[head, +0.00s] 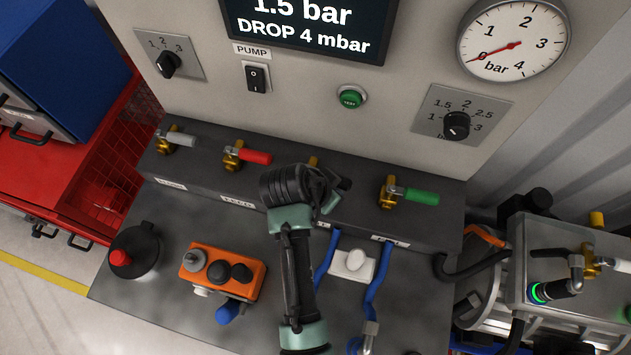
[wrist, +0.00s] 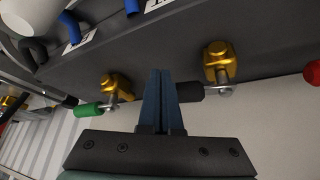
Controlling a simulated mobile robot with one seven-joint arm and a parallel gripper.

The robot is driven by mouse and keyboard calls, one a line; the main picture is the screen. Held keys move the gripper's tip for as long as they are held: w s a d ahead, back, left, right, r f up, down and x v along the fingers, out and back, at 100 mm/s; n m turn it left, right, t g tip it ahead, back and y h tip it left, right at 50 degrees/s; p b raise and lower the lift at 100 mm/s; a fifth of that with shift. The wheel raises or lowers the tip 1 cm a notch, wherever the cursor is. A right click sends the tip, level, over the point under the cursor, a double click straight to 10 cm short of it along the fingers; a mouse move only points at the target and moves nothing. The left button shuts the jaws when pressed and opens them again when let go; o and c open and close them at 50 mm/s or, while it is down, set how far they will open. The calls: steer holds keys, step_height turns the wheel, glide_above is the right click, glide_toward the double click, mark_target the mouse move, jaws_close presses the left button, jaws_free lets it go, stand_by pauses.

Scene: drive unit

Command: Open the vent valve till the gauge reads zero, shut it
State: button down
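The round gauge (head: 511,41) at the upper right has its red needle at about 0. The vent valve appears to be the brass valve with a black handle, mostly hidden behind my gripper in the head view, where its brass top (head: 314,162) shows. In the wrist view its brass body (wrist: 220,62) stands right of my fingers, and its black handle (wrist: 190,92) points left, along the manifold. My gripper (wrist: 161,75) has its fingers together, at the handle's free end; whether they touch it is unclear. The vent label is hidden.
Valves with green (head: 420,196), red (head: 256,157) and white (head: 181,139) handles share the manifold. The display (head: 310,25) reads 1.5 bar, DROP 4 mbar. Blue hoses (head: 376,280), an orange block (head: 222,272) and a black bottle (head: 134,250) occupy the bench.

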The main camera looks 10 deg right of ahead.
steer(key=shift+w+d, duration=0.1)
steer(key=shift+w+d, duration=0.3)
steer(key=shift+s+a+p, duration=0.4)
steer(key=shift+s+a, duration=0.1)
steer(key=shift+s, duration=0.15)
steer(key=w+d+p+v, duration=0.1)
steer(key=p+v, duration=0.6)
steer(key=shift+r, duration=0.65)
steer(key=shift+s+a, duration=0.1)
steer(key=shift+s, duration=0.05)
